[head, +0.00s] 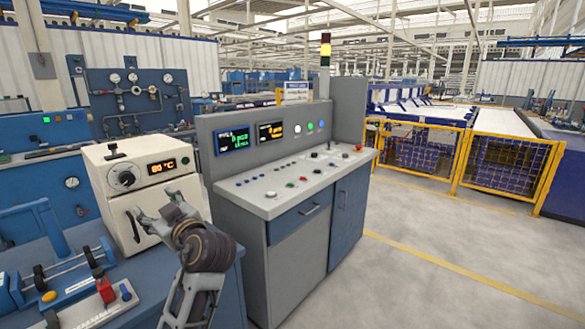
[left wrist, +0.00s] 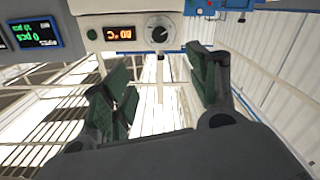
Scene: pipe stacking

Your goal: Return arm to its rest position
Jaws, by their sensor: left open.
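My left gripper (head: 157,209) is in front of the cream oven-like box (head: 150,175), which has a dial and a lit orange display. The gripper's fingers are apart with nothing between them. In the left wrist view, my left gripper (left wrist: 163,75) shows its two dark green finger pads spread wide and empty. The box's dial (left wrist: 159,28) and orange display show at the top of that view, upside down. In the head view the gripper overlaps the front of the box; I cannot tell the gap. My right gripper is not in view.
A grey control console (head: 300,185) with buttons and green and orange displays stands right of the arm.

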